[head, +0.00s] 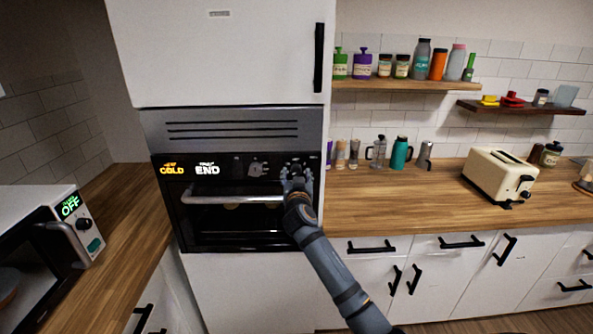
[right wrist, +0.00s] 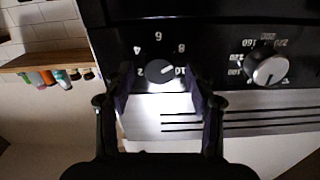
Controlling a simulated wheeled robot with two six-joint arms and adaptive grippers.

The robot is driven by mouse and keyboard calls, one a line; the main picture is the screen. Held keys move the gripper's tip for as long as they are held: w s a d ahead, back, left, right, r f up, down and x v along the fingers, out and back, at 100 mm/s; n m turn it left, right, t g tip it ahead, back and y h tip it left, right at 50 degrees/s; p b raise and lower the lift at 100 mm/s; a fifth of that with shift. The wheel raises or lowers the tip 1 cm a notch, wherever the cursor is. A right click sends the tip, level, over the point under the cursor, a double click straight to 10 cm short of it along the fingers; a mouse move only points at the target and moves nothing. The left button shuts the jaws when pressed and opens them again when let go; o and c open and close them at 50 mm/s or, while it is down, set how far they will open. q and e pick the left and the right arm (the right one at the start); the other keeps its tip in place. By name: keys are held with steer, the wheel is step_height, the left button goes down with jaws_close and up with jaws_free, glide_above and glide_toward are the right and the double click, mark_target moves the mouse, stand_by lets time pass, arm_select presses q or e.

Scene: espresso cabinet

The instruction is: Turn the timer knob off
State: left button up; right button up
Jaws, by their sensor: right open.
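The timer knob (right wrist: 158,72) is a dark round dial with a light pointer mark, ringed by upside-down numbers in the right wrist view. Its mark points toward the right of that picture. My right gripper (right wrist: 160,88) is open, with one finger on each side of the knob; I cannot tell whether they touch it. In the head view my right gripper (head: 297,176) is at the right end of the oven's control panel and largely hides this knob. My left gripper is not in view.
A second knob (right wrist: 268,68) with larger numbers sits beside the timer knob. The oven handle (head: 230,200) runs below the panel, close to my right gripper. A microwave (head: 50,245) showing OFF stands at left. The counter at right holds a toaster (head: 497,178).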

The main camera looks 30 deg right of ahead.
steer(key=shift+w+d, duration=0.15)
steer(key=shift+w, duration=0.05)
steer(key=c, duration=1.1)
steer(key=shift+c, duration=0.2)
